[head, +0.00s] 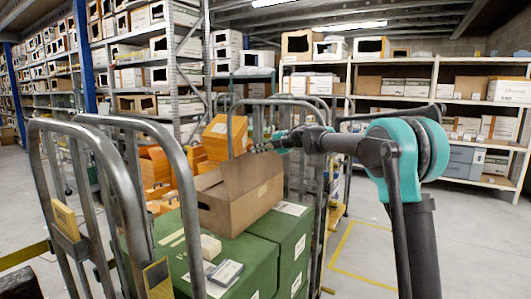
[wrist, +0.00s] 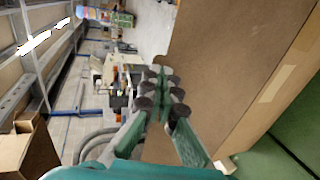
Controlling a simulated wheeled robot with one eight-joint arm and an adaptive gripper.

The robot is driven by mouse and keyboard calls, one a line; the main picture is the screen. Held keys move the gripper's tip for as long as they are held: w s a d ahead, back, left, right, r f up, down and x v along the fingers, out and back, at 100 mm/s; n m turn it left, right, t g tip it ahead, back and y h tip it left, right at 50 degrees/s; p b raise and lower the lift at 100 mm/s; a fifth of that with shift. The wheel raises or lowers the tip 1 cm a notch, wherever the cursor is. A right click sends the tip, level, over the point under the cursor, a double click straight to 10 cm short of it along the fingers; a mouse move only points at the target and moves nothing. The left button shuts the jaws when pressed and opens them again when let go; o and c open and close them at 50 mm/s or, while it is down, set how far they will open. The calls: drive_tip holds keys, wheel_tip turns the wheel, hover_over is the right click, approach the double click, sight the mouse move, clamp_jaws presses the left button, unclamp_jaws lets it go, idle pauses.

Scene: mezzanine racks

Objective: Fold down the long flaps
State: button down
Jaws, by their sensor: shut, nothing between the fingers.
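An open brown cardboard box (head: 228,210) sits on green crates inside a metal roll cage. One large flap (head: 240,165) stands up steeply from the box; a lower flap or edge shows at its left. Whether the other long flap is down I cannot tell. My gripper (head: 268,146) is beside the top of the raised flap, at its right. In the wrist view, my gripper (wrist: 160,90) is shut and empty, its dark fingertip pads together. A broad cardboard face (wrist: 205,60) lies just right of and behind the fingers; I cannot tell whether they touch.
The cage's steel rails (head: 180,180) rise at left and behind. Orange bins (head: 155,170) stand behind. Open floor (head: 470,240) lies at right.

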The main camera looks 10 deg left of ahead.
drive_tip(key=w+a+f, duration=0.2)
drive_tip(key=a+f, duration=0.4)
drive_tip(key=w+a+f+h, duration=0.1)
drive_tip(key=w+a+f, duration=0.1)
drive_tip(key=a+f, duration=0.3)
drive_tip(key=shift+w+a+f+g+h, duration=0.3)
drive_tip(key=shift+a+f, duration=0.1)
drive_tip(key=shift+a, duration=0.25)
drive_tip(key=shift+r, duration=0.15)
idle(0.5)
